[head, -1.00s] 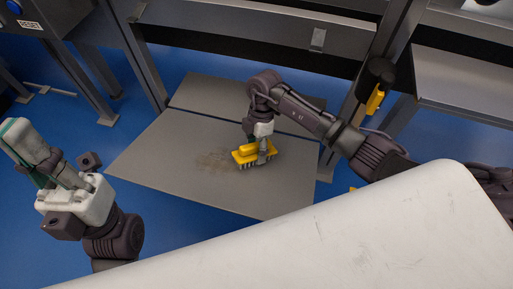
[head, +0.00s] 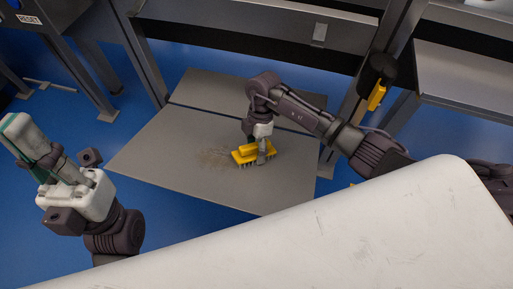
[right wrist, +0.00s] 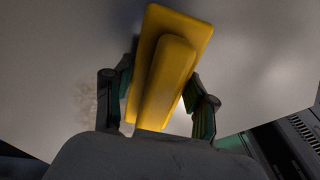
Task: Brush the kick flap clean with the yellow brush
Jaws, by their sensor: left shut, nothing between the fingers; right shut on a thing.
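The yellow brush (head: 247,152) is in my right gripper (head: 262,148), bristles down at the grey kick flap (head: 180,165). In the right wrist view the brush (right wrist: 165,65) lies between the two fingers (right wrist: 158,105), held by its raised handle. A brownish dirt patch (head: 216,158) shows on the flap just left of the brush; it is also faint in the right wrist view (right wrist: 88,98). Whether the bristles touch the flap is hard to tell. My left gripper (head: 22,135) is shut and empty, raised at the left, well away from the flap.
A metal frame with posts (head: 140,55) stands around the flap. A black holder with a yellow part (head: 376,96) is on the right post. A white surface (head: 330,235) fills the lower right foreground. Blue floor (head: 180,235) is open left of the flap.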

